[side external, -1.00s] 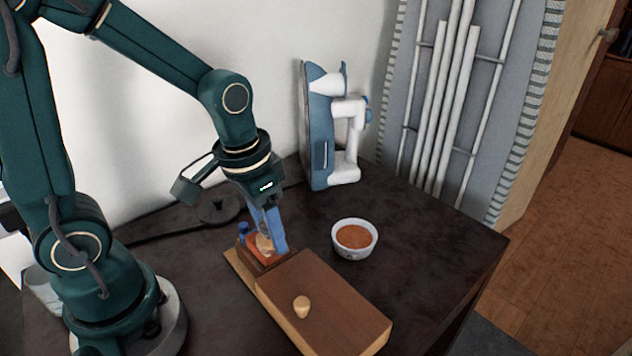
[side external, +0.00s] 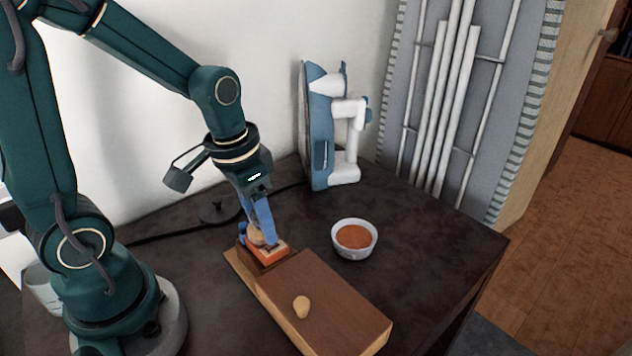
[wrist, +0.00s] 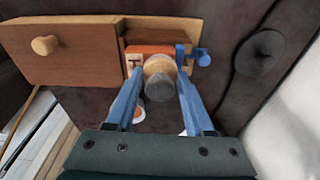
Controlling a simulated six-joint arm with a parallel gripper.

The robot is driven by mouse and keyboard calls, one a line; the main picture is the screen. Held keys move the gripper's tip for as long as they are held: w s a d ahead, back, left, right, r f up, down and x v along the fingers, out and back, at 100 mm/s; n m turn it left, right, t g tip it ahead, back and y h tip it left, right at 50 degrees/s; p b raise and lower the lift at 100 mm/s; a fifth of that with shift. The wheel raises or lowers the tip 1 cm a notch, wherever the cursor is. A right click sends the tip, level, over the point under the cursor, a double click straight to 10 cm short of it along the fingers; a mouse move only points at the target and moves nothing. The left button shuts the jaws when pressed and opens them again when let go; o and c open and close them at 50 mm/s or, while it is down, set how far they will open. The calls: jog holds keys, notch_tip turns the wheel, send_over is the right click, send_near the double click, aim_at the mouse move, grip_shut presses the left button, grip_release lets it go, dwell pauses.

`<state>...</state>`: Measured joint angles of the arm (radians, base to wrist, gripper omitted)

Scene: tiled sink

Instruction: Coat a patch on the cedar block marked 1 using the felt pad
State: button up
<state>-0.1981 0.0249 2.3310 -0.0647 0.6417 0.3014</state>
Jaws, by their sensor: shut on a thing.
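The pad's underside is hidden. Just under or against it is an orange-red block (wrist: 150,49), also in the side view (side external: 268,257), with a small pale marked patch at one end. It may be the cedar block marked 1; I cannot read the mark. I cannot tell whether the pad touches it.
The wooden box (side external: 335,305) has a knob (side external: 301,307) on its lid. A white bowl (side external: 340,250) of orange-brown stuff stands to the right. A blue fitting (wrist: 201,57) sits beside the orange block. A blue-white iron-like appliance (side external: 320,130) stands behind. The right tabletop is clear.

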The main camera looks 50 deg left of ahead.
jog(key=shift+a, duration=1.25)
jog(key=shift+w+a+r, duration=0.1)
jog(key=shift+r, duration=0.15)
notch_tip(320, 180, up, 8)
jog(key=shift+f, duration=0.15)
jog(key=shift+f, duration=0.15)
